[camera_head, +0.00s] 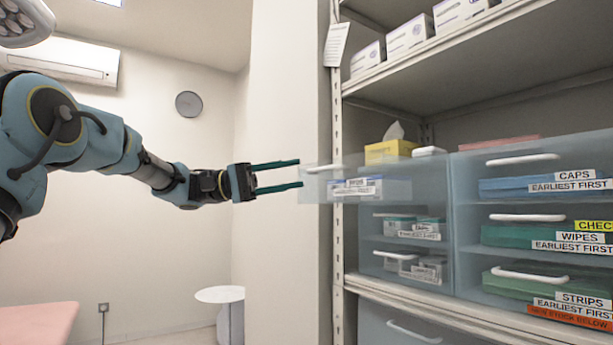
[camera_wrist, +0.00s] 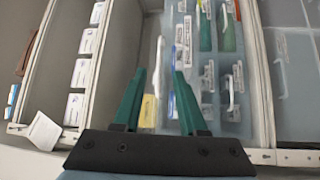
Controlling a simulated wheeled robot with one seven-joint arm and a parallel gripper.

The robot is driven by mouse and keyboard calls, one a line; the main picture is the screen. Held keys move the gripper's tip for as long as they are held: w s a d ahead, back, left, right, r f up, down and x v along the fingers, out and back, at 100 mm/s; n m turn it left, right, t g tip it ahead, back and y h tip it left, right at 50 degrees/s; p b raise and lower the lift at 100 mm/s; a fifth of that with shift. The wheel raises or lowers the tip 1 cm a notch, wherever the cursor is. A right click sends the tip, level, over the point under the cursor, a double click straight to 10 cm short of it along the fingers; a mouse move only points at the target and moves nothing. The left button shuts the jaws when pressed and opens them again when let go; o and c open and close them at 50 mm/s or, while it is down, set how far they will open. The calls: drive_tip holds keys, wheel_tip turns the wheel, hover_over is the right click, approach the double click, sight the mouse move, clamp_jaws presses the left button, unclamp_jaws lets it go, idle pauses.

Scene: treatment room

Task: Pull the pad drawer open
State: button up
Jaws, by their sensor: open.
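The top left drawer (camera_head: 318,185) is clear plastic and stands pulled out past the drawers below it. A label on it is too small to read surely, so I cannot confirm it is the pad drawer. Its white bar handle (camera_head: 324,168) is on the front. My gripper (camera_head: 300,173) is open and empty, its two green fingers pointing at this drawer front, with the tips just left of the handle in the head view. In the wrist view, my gripper (camera_wrist: 159,71) has a white handle (camera_wrist: 160,52) showing between its fingertips; contact cannot be told.
Closed drawers marked caps (camera_head: 522,159), wipes (camera_head: 527,217) and strips (camera_head: 528,275) stand at right. A yellow tissue box (camera_head: 390,151) sits on top of the left unit. A shelf upright (camera_head: 337,230) stands close behind the drawer. A round white table (camera_head: 220,294) is below.

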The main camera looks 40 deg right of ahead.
drive_tip(key=v, duration=0.5)
drive_tip(key=shift+w+a, duration=0.3)
wheel_tip(320, 180, down, 11)
drive_tip(key=a+n+t+y+p, duration=0.1)
drive_tip(key=n+t+p, duration=0.1)
drive_tip(key=n+t, duration=0.4)
drive_tip(key=w+a+f+n+t+y+p, duration=0.25)
drive_tip(key=a+f+t+y, duration=0.3)
drive_tip(key=a+f, duration=0.75)
drive_tip(key=s+a+f+n+t+y+p, duration=0.1)
drive_tip(key=s+a+f+t+y+p, duration=0.1)
drive_tip(key=a, duration=1)
drive_tip(key=s+a+f+t+y+p, duration=0.2)
drive_tip(key=a+f, duration=0.5)
drive_tip(key=a, duration=0.6)
drive_tip(key=s+t+y, duration=0.1)
drive_tip(key=s+y, duration=0.1)
drive_tip(key=s, duration=0.1)
drive_tip(key=shift+f+n, duration=0.2)
drive_tip(key=shift+n, duration=0.15)
